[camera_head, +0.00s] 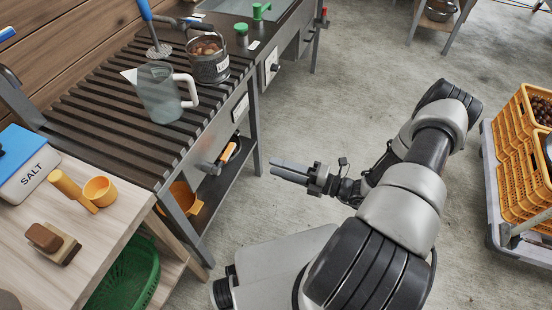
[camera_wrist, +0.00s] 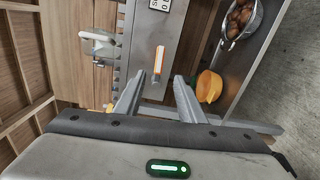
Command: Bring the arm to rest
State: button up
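My arm (camera_head: 400,195) is bent, reaching out over the floor between the slatted work table and the yellow crates. My gripper (camera_head: 273,170) is at the left end of the arm, pointing left toward the front of the table, in free air. In the wrist view my gripper (camera_wrist: 157,88) has its two fingers apart with nothing between them. It touches nothing that I can see.
The slatted table (camera_head: 100,110) holds a clear pitcher (camera_head: 158,95) and a metal pot (camera_head: 208,62) of chestnuts. A salt box (camera_head: 25,165) and yellow scoop (camera_head: 98,190) are at left. Yellow crates (camera_head: 522,185) stand at right. Grey floor (camera_head: 330,110) is clear between.

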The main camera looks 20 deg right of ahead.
jog(key=s+a+r+n+g+h, duration=0.2)
jog(key=r+n+g, duration=0.4)
jog(key=r+n, duration=0.5)
jog(key=s+a+r+n+g+h, duration=0.2)
jog(key=r+n+g, duration=0.4)
jog(key=r+n, duration=0.45)
jog(key=s+d+r+n+t+h, duration=0.1)
jog(key=s+r+n+t+h, duration=0.2)
jog(key=s+r+n+h, duration=0.45)
jog(key=s+d+r+n+t+h, duration=0.1)
jog(key=s+r+n+t+h, duration=0.25)
jog(key=r+n, duration=0.8)
notch_tip(320, 180, up, 18)
jog(key=n+p, duration=0.2)
jog(key=p, duration=1.8)
jog(key=shift+s+r+y, duration=0.25)
jog(key=shift+s+y, duration=0.15)
